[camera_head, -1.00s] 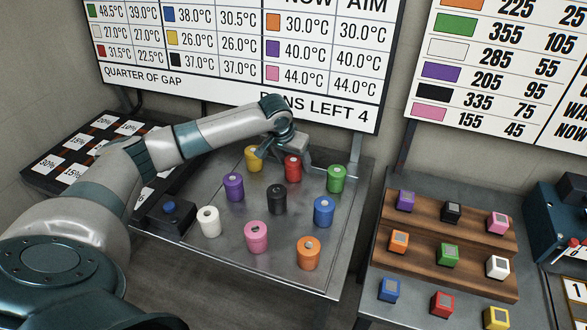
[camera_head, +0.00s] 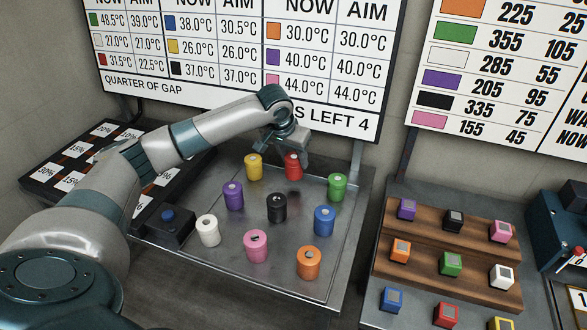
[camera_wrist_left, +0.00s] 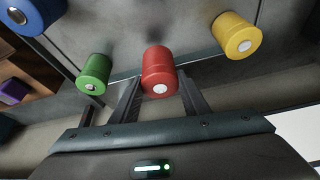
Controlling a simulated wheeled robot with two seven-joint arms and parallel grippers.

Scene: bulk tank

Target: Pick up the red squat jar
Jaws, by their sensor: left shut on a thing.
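The red squat jar (camera_head: 293,168) is held a little above the metal tray (camera_head: 180,255), with a dark patch like its shadow on the tray below. My left gripper (camera_head: 292,155) is shut on it from above and behind. In the left wrist view, the red jar (camera_wrist_left: 160,70) sits between the two fingers of my left gripper (camera_wrist_left: 160,82). The jar looks roughly upright in the head view. My right gripper is not in view.
A yellow jar (camera_head: 253,167) stands left of the red one and a green jar (camera_head: 337,187) right. Black (camera_head: 277,207), purple, blue, white, pink and orange jars stand nearer. A stepped wooden rack (camera_head: 470,235) with coloured blocks is at right.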

